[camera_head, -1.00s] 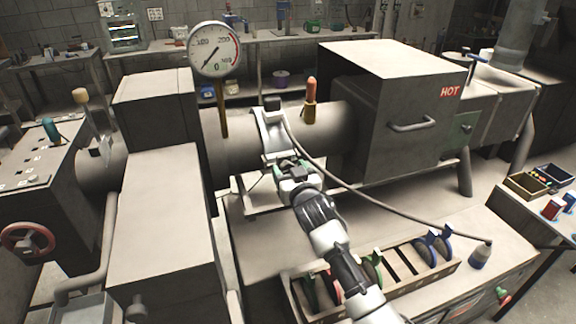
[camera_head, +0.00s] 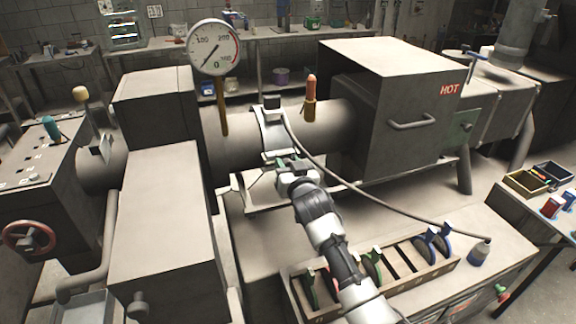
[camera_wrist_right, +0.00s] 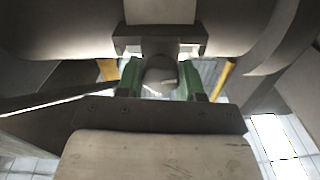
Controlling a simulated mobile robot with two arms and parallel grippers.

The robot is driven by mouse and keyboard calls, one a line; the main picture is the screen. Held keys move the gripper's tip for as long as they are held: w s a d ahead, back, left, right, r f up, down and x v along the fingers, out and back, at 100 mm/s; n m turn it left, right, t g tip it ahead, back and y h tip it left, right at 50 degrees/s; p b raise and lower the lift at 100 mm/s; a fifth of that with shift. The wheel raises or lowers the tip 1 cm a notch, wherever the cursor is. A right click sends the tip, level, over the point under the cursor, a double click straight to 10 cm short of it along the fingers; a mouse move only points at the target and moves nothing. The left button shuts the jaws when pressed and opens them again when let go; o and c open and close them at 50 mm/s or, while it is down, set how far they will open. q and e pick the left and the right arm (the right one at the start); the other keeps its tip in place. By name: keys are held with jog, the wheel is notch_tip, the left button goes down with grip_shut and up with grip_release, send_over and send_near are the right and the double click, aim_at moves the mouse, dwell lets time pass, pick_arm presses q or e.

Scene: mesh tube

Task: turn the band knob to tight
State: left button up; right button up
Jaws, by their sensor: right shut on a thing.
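A light band (camera_head: 276,132) wraps around the horizontal grey tube (camera_head: 238,150) in the middle of the head view. My right gripper (camera_head: 284,164) is at the lower front of the band. In the right wrist view, the green fingers of the right gripper (camera_wrist_right: 160,80) are shut on a rounded grey knob (camera_wrist_right: 158,74) just below a dark bracket of the band (camera_wrist_right: 160,40). The knob's marking and setting cannot be read. My left gripper is not in view.
A dial gauge (camera_head: 214,48) stands on the tube left of the band. A box marked HOT (camera_head: 400,90) is at the right. A cable (camera_head: 370,191) runs from the band to the right. A wooden rack (camera_head: 440,275) holds several coloured clamps.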

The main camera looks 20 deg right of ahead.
jog(key=shift+m, duration=1)
jog(key=o, duration=0.9)
jog(key=shift+o, duration=0.2)
jog(key=s+b, duration=0.2)
jog(key=s, duration=0.8)
jog(key=shift+s+d, duration=0.25)
jog(key=shift+s, duration=0.15)
